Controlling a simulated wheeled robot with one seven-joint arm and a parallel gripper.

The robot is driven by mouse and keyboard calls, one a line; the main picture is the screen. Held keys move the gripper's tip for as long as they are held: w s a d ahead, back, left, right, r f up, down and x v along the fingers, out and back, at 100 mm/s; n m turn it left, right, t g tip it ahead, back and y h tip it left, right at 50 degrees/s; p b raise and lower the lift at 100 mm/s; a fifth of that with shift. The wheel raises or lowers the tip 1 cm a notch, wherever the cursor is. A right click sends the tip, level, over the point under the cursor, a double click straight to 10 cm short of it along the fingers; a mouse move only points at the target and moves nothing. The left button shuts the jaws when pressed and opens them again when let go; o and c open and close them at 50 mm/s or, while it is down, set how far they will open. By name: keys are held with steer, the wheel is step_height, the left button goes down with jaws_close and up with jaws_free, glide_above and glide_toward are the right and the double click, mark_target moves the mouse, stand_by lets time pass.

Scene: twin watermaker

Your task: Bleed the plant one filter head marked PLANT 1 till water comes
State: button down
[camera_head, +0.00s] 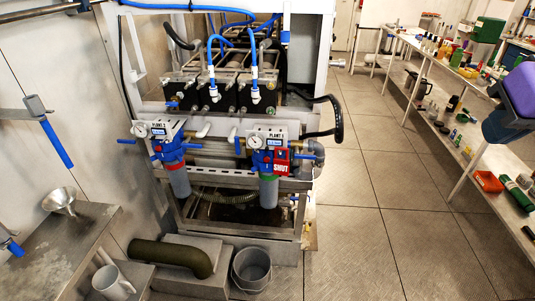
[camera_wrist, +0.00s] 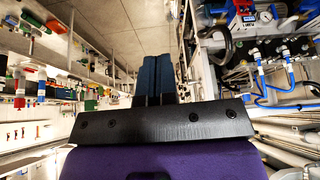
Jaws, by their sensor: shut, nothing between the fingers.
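The filter head labelled PLANT 1 (camera_head: 268,142) is right of centre in the head view, on the front of the watermaker frame. My gripper (camera_head: 494,130) is at the right edge, far from both heads. In the wrist view its two dark blue fingers (camera_wrist: 155,80) are together and empty.
A steel bench with a funnel (camera_head: 60,198) is at left. A cluttered shelf (camera_head: 455,75) runs along the right. The tiled floor between is clear.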

steer(key=w+a+f+t+y, duration=0.1)
steer(key=w+a+f, duration=0.35)
steer(key=w, duration=0.35)
steer(key=w+a+f+t+y, duration=0.1)
steer(key=w+a+f+t, duration=0.15)
steer(key=w+a, duration=0.4)
steer(key=w+a+f+t+y, duration=0.1)
steer(key=w+a+f, duration=0.35)
steer(key=w, duration=0.45)
steer(key=t+y, duration=0.1)
steer(key=y, duration=0.3)
glide_toward(267, 160)
step_height(267, 160, up, 6)
steer(key=d, duration=0.1)
steer(key=s+a+f+y, duration=0.2)
steer(key=a+f, duration=0.1)
steer(key=f, duration=0.2)
steer(key=s+a+f+t+y, duration=0.1)
steer(key=s+a+f, duration=0.2)
steer(key=f, duration=0.2)
steer(key=shift+s+a+f+n+y, duration=0.2)
steer(key=shift+a+f+n+y, duration=0.15)
steer(key=shift+a+n+y, duration=0.05)
steer(key=shift+w, duration=0.1)
steer(key=shift+w+d, duration=0.2)
steer(key=shift+w, duration=2)
steer(key=shift+w+d, duration=0.2)
steer(key=shift+w, duration=1.95)
steer(key=shift+w, duration=0.1)
